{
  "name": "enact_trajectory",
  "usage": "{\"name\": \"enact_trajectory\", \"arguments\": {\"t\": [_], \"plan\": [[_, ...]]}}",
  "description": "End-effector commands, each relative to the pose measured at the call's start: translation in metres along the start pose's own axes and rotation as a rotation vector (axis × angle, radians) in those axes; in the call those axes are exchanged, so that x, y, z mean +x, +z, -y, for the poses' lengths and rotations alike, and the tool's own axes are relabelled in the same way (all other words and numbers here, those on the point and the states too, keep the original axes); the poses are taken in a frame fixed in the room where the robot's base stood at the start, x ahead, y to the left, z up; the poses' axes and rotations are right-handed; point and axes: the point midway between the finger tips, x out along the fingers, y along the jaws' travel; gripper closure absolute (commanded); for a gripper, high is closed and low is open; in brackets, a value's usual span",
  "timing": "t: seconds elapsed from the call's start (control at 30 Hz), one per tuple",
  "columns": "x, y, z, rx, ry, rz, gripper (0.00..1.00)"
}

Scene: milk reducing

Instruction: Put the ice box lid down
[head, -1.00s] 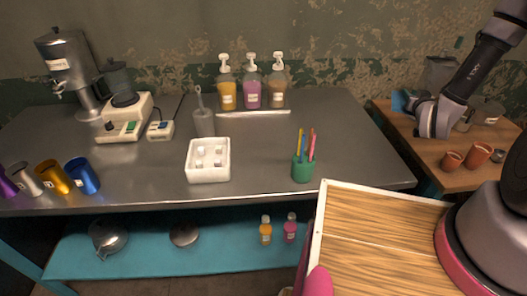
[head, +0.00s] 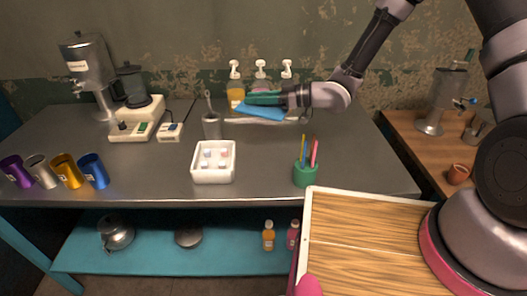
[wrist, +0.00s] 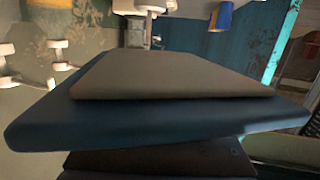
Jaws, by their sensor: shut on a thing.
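The blue ice box lid (head: 258,111) is a flat slab held in my gripper (head: 268,99), in the air over the back of the grey counter, in front of the pump bottles. In the wrist view the lid (wrist: 40,123) spans much of the picture, close to the camera, with a dark flat piece in front of it. My gripper is shut on the lid, whose grasped edge is partly hidden. The white open box (head: 213,177) with small pale and pinkish items inside stands on the counter, to the left of and nearer than the lid.
Pump bottles (head: 235,88) stand along the back, partly hidden by my arm. A grey cup (head: 211,127) with a tool is left of the lid. A green pen cup (head: 304,174) stands at the front right. Bare counter (head: 262,150) lies between them.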

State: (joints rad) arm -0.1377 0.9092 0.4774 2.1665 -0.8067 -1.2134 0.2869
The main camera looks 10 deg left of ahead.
Motion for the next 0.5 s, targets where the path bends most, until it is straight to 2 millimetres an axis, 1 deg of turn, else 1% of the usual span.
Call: {"name": "enact_trajectory", "arguments": {"t": [0.03,0.1,0.3,0.5], "plan": [[0.004,0.003,0.005,-0.001,-0.02,0.0,1.0],[0.007,0.012,0.008,-0.001,-0.032,0.001,1.0],[0.012,0.049,0.009,-0.002,-0.035,0.0,1.0],[0.015,0.064,0.008,-0.005,-0.033,-0.002,1.0]]}}
